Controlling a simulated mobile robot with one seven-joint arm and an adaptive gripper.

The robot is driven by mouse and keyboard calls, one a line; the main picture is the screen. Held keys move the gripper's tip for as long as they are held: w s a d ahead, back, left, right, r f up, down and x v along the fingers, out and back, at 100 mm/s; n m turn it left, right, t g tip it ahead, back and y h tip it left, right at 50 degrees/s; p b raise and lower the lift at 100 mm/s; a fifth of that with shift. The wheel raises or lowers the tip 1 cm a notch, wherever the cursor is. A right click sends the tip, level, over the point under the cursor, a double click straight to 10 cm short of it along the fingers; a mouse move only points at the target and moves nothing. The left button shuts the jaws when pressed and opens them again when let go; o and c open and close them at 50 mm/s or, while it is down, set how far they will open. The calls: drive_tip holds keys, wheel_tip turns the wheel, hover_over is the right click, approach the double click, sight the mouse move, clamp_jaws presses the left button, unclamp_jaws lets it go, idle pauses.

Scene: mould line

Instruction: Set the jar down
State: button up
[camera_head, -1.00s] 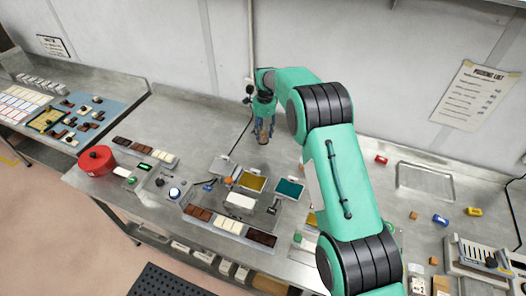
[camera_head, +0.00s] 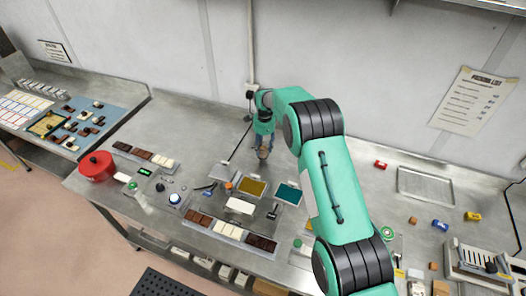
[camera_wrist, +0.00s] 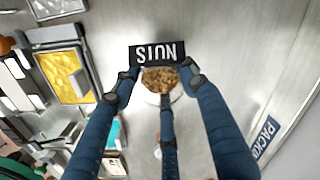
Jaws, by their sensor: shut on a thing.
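The jar (camera_head: 263,153) hangs below my gripper (camera_head: 263,144) over the back of the steel counter in the head view. In the wrist view it shows as a round jar of brown nuts (camera_wrist: 159,80) with a black label (camera_wrist: 158,54) reading NUTS, upside down in the picture. The dark blue fingers of my gripper (camera_wrist: 160,88) are closed around the jar from both sides, with a third finger at its near side. The jar looks about upright. Whether its base touches the counter, I cannot tell.
The steel counter (camera_head: 330,165) is bare around the jar. Yellow (camera_head: 251,187) and teal (camera_head: 288,192) trays lie in front of it. A red pot (camera_head: 97,166) stands at left, an empty metal tray (camera_head: 425,186) at right. The wall is close behind.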

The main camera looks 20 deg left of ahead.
drive_tip(key=shift+f, duration=1.3)
drive_tip(key=shift+f, duration=0.1)
drive_tip(key=o, duration=1.2)
wheel_tip(320, 180, up, 12)
drive_tip(key=shift+w+d+r+b, duration=0.1)
drive_tip(key=shift+d+b, duration=0.05)
drive_tip(key=shift+b, duration=0.35)
